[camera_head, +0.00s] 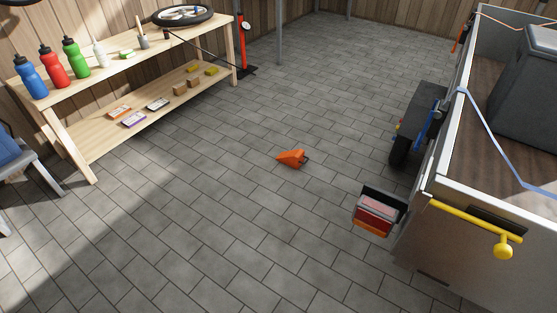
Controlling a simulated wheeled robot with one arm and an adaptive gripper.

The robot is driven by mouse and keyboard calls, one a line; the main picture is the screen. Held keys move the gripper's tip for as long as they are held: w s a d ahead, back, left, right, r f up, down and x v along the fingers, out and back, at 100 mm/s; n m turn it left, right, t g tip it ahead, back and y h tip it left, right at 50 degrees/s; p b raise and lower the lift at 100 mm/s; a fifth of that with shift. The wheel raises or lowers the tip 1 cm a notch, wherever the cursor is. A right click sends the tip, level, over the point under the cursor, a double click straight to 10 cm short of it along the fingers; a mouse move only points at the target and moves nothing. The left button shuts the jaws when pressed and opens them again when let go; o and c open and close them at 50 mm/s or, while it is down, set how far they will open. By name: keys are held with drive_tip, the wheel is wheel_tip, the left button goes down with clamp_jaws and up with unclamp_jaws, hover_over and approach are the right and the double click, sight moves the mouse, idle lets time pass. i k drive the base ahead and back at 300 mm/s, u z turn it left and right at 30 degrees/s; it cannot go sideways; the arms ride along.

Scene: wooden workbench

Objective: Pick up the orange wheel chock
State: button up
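The orange wheel chock (291,158) lies on the grey tiled floor near the middle of the view. It is wedge-shaped, with a small dark part at its right end. Nothing touches it and open floor surrounds it. My gripper does not show in this view.
A wooden workbench (92,83) with bottles on top and small boxes on its lower shelf stands at the upper left. A trailer (455,235) with a wheel (403,148), tail light (375,214) and yellow handle (470,219) fills the right side. The floor (230,220) between is clear.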

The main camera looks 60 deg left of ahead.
sight(294, 158)
drive_tip(key=u, duration=2.05)
